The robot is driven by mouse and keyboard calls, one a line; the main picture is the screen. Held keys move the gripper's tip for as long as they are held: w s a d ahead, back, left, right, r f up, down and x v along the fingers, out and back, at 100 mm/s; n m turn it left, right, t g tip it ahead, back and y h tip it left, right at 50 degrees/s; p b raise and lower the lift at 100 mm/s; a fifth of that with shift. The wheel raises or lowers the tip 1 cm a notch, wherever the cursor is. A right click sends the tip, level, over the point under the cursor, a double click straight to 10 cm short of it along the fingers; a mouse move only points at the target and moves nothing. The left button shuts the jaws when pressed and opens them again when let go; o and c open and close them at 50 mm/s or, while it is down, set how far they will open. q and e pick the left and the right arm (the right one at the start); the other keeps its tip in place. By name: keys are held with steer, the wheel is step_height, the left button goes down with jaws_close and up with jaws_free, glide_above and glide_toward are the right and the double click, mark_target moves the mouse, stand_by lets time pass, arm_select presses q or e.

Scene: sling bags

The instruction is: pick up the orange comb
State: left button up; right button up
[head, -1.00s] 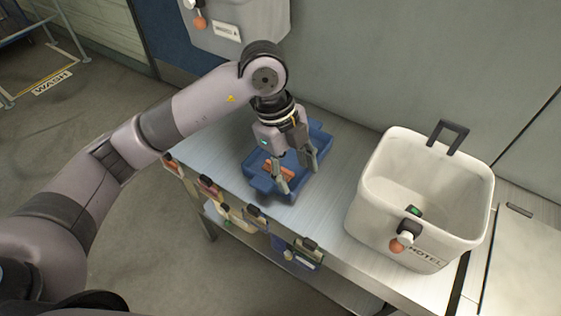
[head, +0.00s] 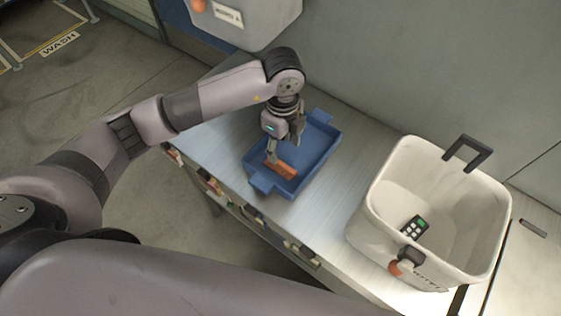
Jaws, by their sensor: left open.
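The orange comb (head: 284,169) lies in the front part of the blue tray (head: 318,165) on the metal table. My left gripper (head: 281,152) points down into the tray, right at the comb's back side, and partly covers it. Its jaws are open. I cannot tell whether a finger touches the comb. My right gripper is not in view; a grey arm link of mine crosses the bottom of the picture.
A grey container (head: 262,25) hangs at the back wall. Bare table (head: 340,215) lies between tray and bin.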

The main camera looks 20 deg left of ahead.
mark_target(280, 167)
arm_select(q)
step_height(280, 167, down, 2)
steer(key=shift+f, duration=0.25)
steer(key=shift+s+f+p, duration=0.1)
steer(key=shift+f+p, duration=0.15)
steer(key=shift+p, duration=0.25)
steer(key=f, duration=0.1)
steer(key=f+p, duration=0.1)
steer(key=f, duration=0.1)
steer(key=shift+s+a+f+p, duration=0.1)
steer(key=shift+a+f+p, duration=0.15)
steer(key=shift+f+p, duration=0.1)
steer(key=shift+f, duration=0.5)
steer(key=c, duration=0.9)
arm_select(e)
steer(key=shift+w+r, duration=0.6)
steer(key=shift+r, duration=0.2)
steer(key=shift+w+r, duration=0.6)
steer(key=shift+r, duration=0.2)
